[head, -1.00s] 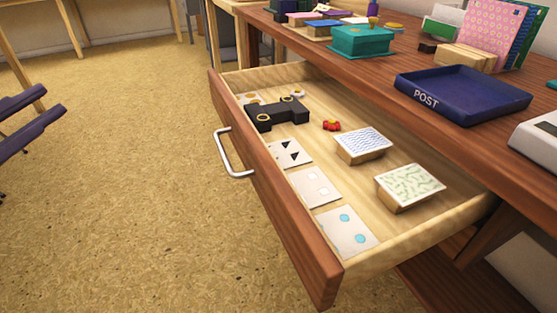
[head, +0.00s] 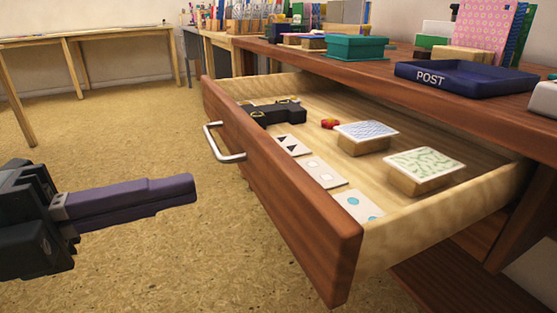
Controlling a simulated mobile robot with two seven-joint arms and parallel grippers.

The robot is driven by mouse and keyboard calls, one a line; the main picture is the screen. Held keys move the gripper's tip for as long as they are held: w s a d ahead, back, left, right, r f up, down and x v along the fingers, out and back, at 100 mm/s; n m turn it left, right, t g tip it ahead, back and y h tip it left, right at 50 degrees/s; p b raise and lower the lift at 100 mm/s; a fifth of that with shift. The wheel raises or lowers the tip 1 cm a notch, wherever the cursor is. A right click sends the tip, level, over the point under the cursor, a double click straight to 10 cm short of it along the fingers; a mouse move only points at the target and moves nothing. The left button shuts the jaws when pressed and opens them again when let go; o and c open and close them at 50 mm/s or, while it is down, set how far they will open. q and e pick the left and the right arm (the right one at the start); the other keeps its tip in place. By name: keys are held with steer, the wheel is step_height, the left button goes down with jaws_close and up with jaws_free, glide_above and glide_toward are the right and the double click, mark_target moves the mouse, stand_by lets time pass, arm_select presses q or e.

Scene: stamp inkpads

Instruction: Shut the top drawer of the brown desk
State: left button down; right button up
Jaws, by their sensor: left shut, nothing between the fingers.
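The top drawer (head: 278,195) of the brown desk (head: 430,103) is pulled far out. Its front is reddish-brown wood with a silver bar handle (head: 222,146). Inside lie a black object (head: 275,113), a small red item (head: 330,123), two wooden stamp blocks with patterned tops (head: 424,168) and several white cards (head: 322,172). My left gripper (head: 190,187) is at the left, its purple fingers shut and empty, pointing right. It is in front of the drawer front, below the handle in the picture and apart from it. My right gripper is not in view.
On the desk top stand a dark blue tray marked POST (head: 465,82), a teal box (head: 357,48) and a pink dotted folder (head: 481,28). A wooden table (head: 88,38) stands far back left. The speckled floor (head: 130,130) before the drawer is clear.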

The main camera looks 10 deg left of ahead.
mark_target(268, 170)
arm_select(q)
steer(key=b+x, duration=0.1)
steer(key=x, duration=0.6)
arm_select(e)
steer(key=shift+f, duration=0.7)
arm_select(q)
steer(key=shift+a, duration=0.1)
